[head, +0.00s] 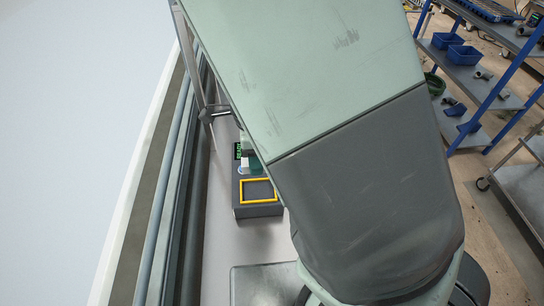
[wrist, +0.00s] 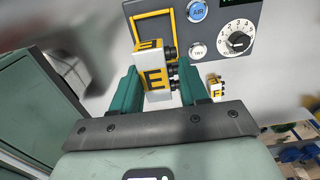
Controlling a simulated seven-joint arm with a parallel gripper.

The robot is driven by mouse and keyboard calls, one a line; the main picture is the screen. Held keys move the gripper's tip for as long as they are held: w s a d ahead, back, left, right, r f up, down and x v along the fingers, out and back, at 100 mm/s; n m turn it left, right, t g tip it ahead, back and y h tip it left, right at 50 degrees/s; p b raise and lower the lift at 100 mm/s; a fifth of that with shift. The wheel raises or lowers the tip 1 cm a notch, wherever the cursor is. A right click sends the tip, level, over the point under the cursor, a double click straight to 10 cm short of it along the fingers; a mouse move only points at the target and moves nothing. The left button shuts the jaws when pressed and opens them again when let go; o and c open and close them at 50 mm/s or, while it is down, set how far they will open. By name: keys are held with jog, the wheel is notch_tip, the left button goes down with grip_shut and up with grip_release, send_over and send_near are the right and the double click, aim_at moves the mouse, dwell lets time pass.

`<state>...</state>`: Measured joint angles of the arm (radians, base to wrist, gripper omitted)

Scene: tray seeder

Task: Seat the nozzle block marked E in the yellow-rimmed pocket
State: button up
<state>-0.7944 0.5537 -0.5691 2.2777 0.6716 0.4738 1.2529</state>
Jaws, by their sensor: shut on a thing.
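In the wrist view, the nozzle block marked E (wrist: 156,78) is white with yellow faces bearing a black E and dark nozzles along its right side. My gripper (wrist: 161,88) is shut on it, one green finger on each side. The yellow-rimmed pocket (wrist: 155,13) is beyond the block in that view, and the block hides part of it. In the head view, the yellow-rimmed pocket (head: 241,192) shows on top of a dark box and looks empty. My arm covers most of that view, and the block cannot be made out clearly there.
The dark panel beside the pocket carries a blue AIR button (wrist: 197,11), a grey TRY button (wrist: 198,50) and a numbered dial (wrist: 238,40). Another small yellow-marked block (wrist: 216,87) lies right of my gripper. A blue-framed shelf (head: 480,80) stands at the right.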

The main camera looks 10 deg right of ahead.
aim_at(257, 189)
jog(key=shift+f, duration=4.7)
jog(key=shift+w+a+f, duration=0.1)
jog(key=shift+a+f, duration=0.05)
jog(key=shift+f, duration=0.7)
jog(key=o, duration=1)
jog(key=shift+o, duration=1)
jog(key=r, duration=1.2)
jog(key=shift+s+d+r, duration=0.15)
jog(key=shift+s+d, duration=0.05)
jog(key=s+d+r+n+t+y, duration=0.15)
jog(key=r+n, duration=0.25)
jog(key=r, duration=0.4)
jog(key=s+d+r+n+y, duration=0.1)
jog(key=s+r+n+y, duration=0.1)
jog(key=r+n, duration=0.4)
jog(key=s+d+r+n+t+h, duration=0.3)
jog(key=s+d+r+n+t, duration=0.1)
jog(key=s+d+r+n, duration=0.4)
jog(key=v, duration=0.5)
